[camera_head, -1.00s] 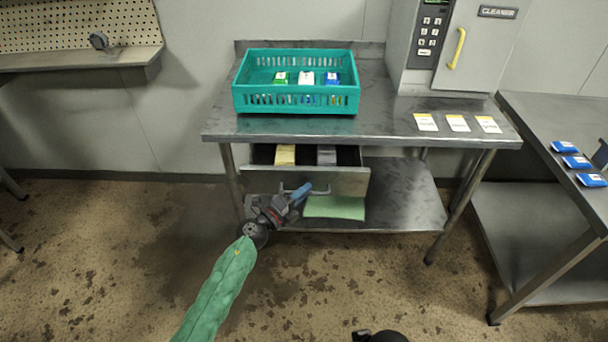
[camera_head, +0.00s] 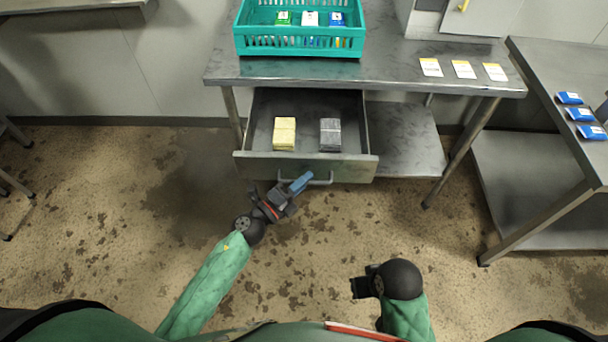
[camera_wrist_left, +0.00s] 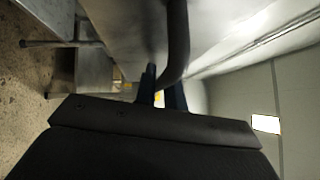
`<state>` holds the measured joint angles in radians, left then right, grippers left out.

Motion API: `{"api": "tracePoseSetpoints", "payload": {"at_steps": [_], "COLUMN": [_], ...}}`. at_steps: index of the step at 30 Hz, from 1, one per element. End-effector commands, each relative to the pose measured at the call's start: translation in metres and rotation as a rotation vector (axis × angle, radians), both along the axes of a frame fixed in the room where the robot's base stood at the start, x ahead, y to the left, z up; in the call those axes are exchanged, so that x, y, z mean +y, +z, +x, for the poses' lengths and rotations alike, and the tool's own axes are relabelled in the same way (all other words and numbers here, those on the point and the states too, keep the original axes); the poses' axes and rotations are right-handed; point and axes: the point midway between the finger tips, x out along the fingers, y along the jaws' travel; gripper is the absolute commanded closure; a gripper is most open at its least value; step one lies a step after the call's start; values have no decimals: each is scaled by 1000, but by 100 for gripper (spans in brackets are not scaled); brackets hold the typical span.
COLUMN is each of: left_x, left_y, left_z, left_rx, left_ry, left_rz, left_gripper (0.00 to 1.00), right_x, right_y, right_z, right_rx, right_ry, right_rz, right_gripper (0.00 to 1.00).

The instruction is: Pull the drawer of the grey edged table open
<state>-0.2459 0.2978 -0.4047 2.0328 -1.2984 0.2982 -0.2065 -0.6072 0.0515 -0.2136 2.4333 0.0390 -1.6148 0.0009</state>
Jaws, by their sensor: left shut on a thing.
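The grey metal table (camera_head: 390,72) with raised edges stands against the wall. Its drawer (camera_head: 250,165) is pulled well out, and a yellow block (camera_head: 284,134) and a grey block (camera_head: 330,135) lie inside. My left gripper (camera_head: 303,183) is at the drawer's front, shut on the bar handle (camera_head: 327,180). In the left wrist view the handle (camera_wrist_left: 177,45) runs between the fingers (camera_wrist_left: 160,88). My right gripper (camera_head: 362,284) is apart from the table, low in the head view; its finger state is unclear.
A teal crate (camera_head: 300,52) with several packets stands on the tabletop. Cards (camera_head: 463,69) lie to its right. Another metal table (camera_head: 560,100) with blue packets stands at the right. The floor in front of the drawer is bare.

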Motion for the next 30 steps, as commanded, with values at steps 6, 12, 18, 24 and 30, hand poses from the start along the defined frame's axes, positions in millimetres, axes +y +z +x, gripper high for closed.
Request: {"api": "tracePoseSetpoints", "payload": {"at_steps": [6,12,18,24,30], "left_x": [0,0,0,6,26], "left_y": [-1,-1,-1,-4,-10], "left_z": [0,0,0,-6,-26], "left_rx": [1,1,1,1,2], "left_ry": [-1,0,0,0,1], "left_rz": [0,1,1,1,2], "left_gripper": [100,67,67,67,67], "right_x": [0,0,0,1,11], "right_y": [0,0,0,-4,-20], "right_z": [0,0,1,2,8], "right_rx": [0,0,-1,-8,-39], "right_ry": [-1,-1,-1,0,8], "right_rz": [0,0,-1,5,29], "right_gripper": [67,67,67,67,67]}}
